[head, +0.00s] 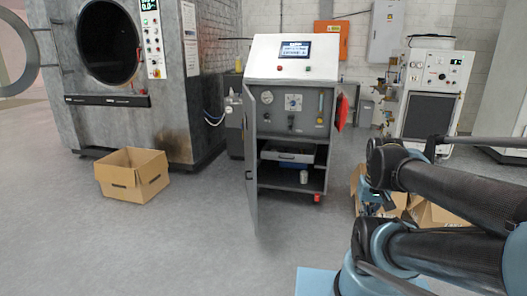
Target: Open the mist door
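A grey cabinet with a sloped white top and a screen (295,50) stands in the middle of the head view. It may be the mist unit, but I see no readable label. Its tall grey door (250,165) is hinged on the left and stands wide open, swung out toward me. The door is seen nearly edge-on. Inside the cabinet, a gauge panel (293,113) sits above a shelf and a lower compartment. My arm reaches in from the right, clear of the door. My gripper is not in view.
A large washer (165,90) with an open round door (35,50) stands at the left. An open cardboard box (133,175) lies before it. More boxes (425,213) are partly hidden behind my arm. A white machine (432,85) stands back right. Floor before the cabinet is clear.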

